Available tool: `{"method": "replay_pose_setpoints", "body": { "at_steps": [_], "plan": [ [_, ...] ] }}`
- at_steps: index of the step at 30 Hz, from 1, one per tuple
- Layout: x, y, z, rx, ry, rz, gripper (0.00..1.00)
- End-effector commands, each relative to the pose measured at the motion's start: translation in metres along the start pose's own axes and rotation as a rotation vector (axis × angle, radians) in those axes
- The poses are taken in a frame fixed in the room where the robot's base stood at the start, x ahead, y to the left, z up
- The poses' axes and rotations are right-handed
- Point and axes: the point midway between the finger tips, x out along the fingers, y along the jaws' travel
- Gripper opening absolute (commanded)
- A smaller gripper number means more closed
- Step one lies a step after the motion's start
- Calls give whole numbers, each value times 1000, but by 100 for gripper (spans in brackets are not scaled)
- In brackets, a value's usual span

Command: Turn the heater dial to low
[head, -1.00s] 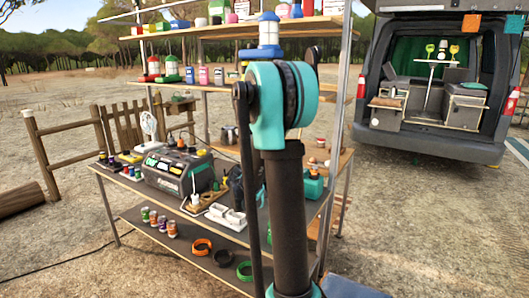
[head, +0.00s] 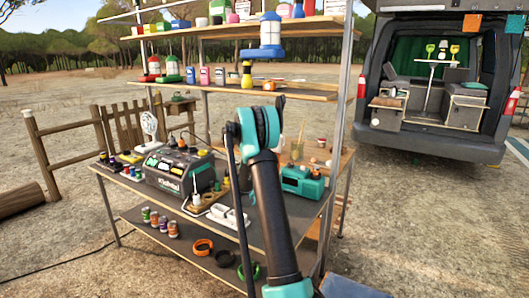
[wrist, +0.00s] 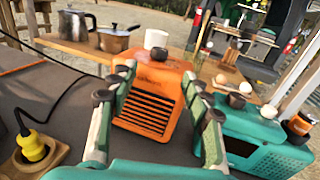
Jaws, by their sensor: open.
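An orange heater (wrist: 158,105) with a dark slatted grille stands in the middle of the wrist view. Nothing is between the fingers, and I see no clear contact. In the head view my arm covers the heater and the gripper.
A teal box (wrist: 262,140) with knobs stands close to the heater's right; it also shows in the head view (head: 303,182). A yellow plug (wrist: 33,147) with a black cable is at left. A kettle (wrist: 75,24) and a pot (wrist: 115,38) stand behind.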

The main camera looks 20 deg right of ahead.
Motion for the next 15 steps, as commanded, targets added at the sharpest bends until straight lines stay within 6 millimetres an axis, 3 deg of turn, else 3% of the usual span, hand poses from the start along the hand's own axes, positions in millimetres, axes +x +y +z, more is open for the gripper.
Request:
{"method": "replay_pose_setpoints", "body": {
  "at_steps": [15],
  "plan": [
    [102,-1,0,2,1,-1,49]
  ]
}}
